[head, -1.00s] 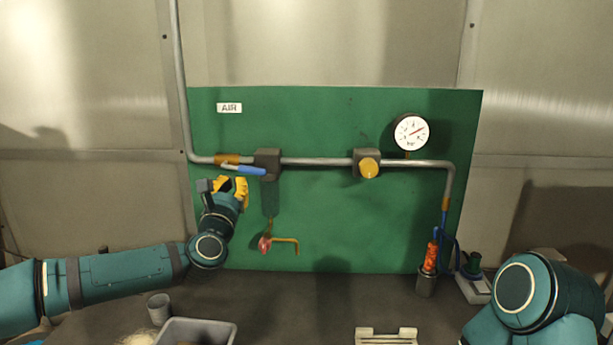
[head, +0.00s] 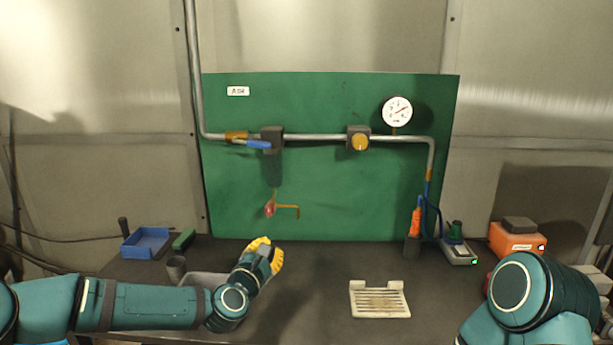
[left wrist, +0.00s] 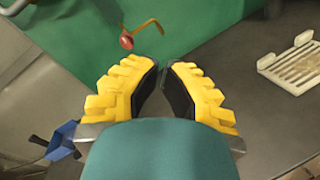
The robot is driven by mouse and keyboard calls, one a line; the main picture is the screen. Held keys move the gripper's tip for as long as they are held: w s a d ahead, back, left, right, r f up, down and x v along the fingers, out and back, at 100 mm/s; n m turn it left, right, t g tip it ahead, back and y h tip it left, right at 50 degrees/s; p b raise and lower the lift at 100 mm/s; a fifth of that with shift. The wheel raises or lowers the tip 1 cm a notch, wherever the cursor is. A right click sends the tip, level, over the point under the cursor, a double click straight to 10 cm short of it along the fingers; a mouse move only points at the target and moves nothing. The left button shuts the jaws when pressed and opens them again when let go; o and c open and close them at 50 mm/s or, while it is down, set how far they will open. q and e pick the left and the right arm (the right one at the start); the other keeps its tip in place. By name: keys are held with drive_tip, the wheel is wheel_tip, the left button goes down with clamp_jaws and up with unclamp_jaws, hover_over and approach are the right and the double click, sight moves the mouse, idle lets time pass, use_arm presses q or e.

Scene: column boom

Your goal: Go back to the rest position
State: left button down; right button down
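My left gripper (head: 264,256) has yellow fingers and is low over the bench, in front of the green panel (head: 330,205). In the left wrist view its two fingers (left wrist: 163,68) stand with a narrow gap between their black pads, and nothing shows between them. It is apart from the valve with the blue handle (head: 258,144), which lies nearly along the pipe. Of my right arm only a teal link shows at the lower right; its gripper is out of view.
A grey bin (head: 203,279) lies partly behind my left arm, with a grey cup (head: 176,268) beside it. A blue box (head: 146,243) stands left. A pale slatted tray (head: 380,300) lies right of my gripper. An orange device (head: 516,240) stands far right. Bench between is clear.

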use_arm(q)
drive_tip(key=s+d+f+m+g+b, duration=0.1)
drive_tip(key=s+d+f+m+g, duration=0.25)
drive_tip(key=f, duration=0.55)
drive_tip(key=s+f+m+g+h+b, duration=0.1)
drive_tip(key=s+f+m+g, duration=0.1)
drive_tip(key=s+f+m, duration=0.5)
drive_tip(key=s+d+f+m+g+b, duration=0.1)
drive_tip(key=s+f+m+g+b, duration=0.15)
drive_tip(key=f, duration=0.75)
drive_tip(key=s+a+f+m+g+y+b, duration=0.1)
drive_tip(key=s+a+f+m+g, duration=0.2)
drive_tip(key=s, duration=0.7)
drive_tip(key=s+a+f+m+g+y+b, duration=0.1)
drive_tip(key=s+a+f+m+g, duration=0.2)
drive_tip(key=s+f+m, duration=0.4)
wheel_tip(320, 180, down, 6)
drive_tip(key=s+g, duration=0.1)
drive_tip(key=s, duration=0.2)
drive_tip(key=shift+r+b, duration=0.2)
drive_tip(key=shift+b, duration=0.1)
drive_tip(key=shift+w+d, duration=0.1)
